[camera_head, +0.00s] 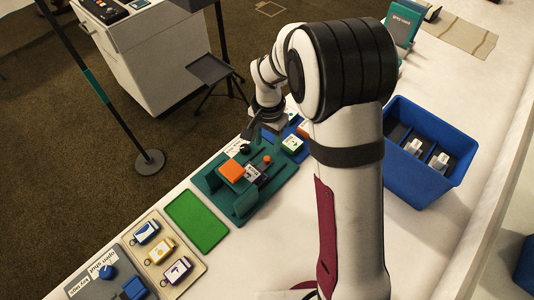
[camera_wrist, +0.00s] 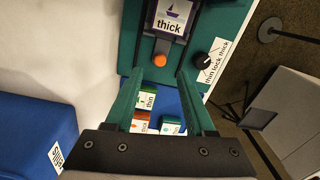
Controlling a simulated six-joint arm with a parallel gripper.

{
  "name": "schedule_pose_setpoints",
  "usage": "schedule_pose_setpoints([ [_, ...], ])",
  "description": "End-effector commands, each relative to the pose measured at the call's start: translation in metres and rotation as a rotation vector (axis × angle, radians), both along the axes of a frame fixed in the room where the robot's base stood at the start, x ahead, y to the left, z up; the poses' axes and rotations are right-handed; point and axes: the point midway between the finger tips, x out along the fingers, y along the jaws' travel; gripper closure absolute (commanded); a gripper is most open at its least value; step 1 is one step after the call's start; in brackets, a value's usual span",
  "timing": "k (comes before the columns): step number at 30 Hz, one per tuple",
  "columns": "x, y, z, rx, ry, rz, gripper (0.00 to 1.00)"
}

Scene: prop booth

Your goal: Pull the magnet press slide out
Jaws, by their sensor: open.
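The magnet press (camera_head: 215,183) is a teal frame on the table with an orange block (camera_head: 231,170) on it. Its slide carries a white card reading "thick" (camera_wrist: 170,24) with a sailboat picture, and an orange knob (camera_wrist: 160,60) at its end; the knob also shows in the head view (camera_head: 267,159). A black dial (camera_wrist: 201,60) beside it has a "thin lock thick" label; its setting is unclear. My gripper (camera_wrist: 159,76) is open and empty, with the knob just past its teal fingertips, between their lines. Contact with the knob is not visible.
A green mat (camera_head: 197,220) and a beige tray (camera_head: 190,258) of keyrings lie to the lower left. A blue bin (camera_head: 432,184) stands at right. A white cabinet (camera_head: 150,60) stands behind the table.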

Motion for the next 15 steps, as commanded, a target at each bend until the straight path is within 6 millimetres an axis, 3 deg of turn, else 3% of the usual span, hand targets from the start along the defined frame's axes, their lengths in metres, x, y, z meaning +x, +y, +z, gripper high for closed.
schedule_pose_setpoints([
  [3,-0.001,0.000,-0.031,-0.001,0.003,0.001,0.45],
  [6,0.000,0.001,-0.048,0.000,0.002,0.000,0.45],
  [15,0.001,0.001,-0.063,0.001,-0.001,0.001,0.45],
])
